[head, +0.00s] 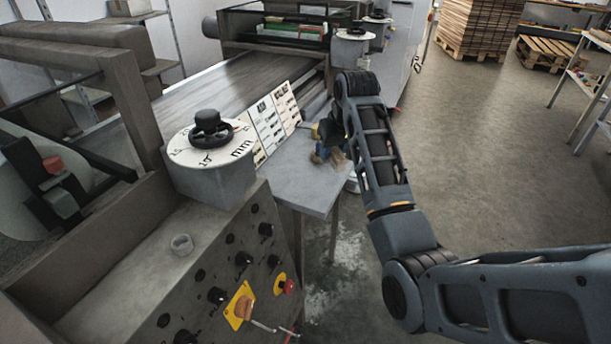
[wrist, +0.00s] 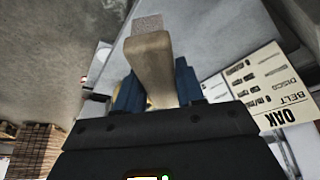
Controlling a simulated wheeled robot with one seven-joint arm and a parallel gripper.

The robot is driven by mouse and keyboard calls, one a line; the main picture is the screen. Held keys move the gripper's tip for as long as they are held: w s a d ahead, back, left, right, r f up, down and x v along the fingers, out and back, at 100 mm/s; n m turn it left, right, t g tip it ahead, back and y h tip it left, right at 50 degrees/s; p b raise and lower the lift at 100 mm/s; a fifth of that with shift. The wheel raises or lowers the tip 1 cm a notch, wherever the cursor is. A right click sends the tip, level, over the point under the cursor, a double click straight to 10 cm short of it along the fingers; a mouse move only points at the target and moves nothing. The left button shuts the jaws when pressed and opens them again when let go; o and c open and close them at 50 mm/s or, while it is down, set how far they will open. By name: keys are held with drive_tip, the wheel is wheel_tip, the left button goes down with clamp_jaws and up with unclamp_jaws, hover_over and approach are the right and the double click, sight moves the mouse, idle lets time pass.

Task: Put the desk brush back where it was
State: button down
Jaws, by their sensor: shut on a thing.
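The desk brush (wrist: 152,62) shows large in the wrist view, with a pale wooden body and a grey, speckled end at the top. The blue fingers of my gripper (wrist: 158,88) are shut on it from both sides. In the head view my gripper (head: 322,152) is over the grey side table (head: 298,188) beside the machine. The brush (head: 339,157) shows there as a small tan shape at the fingers, partly hidden by them. I cannot tell whether the brush touches the table.
Printed sign cards (head: 268,122) stand upright along the table's back edge, close left of my gripper. A round dial with a black handwheel (head: 210,130) is further left. The conveyor (head: 215,88) runs behind. The table's front part is clear, and open floor (head: 480,150) lies right.

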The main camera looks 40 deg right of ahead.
hover_over(305, 182)
drive_tip(key=s, duration=0.1)
drive_tip(key=f, duration=0.4)
drive_tip(key=shift+s+a, duration=0.2)
drive_tip(key=shift+a, duration=0.05)
drive_tip(key=shift+f+p, duration=0.45)
drive_tip(key=shift+f, duration=1.55)
drive_tip(key=shift+f, duration=0.15)
drive_tip(key=c, duration=0.7)
unclamp_jaws()
drive_tip(key=v, duration=1.2)
drive_tip(key=shift+a, duration=0.1)
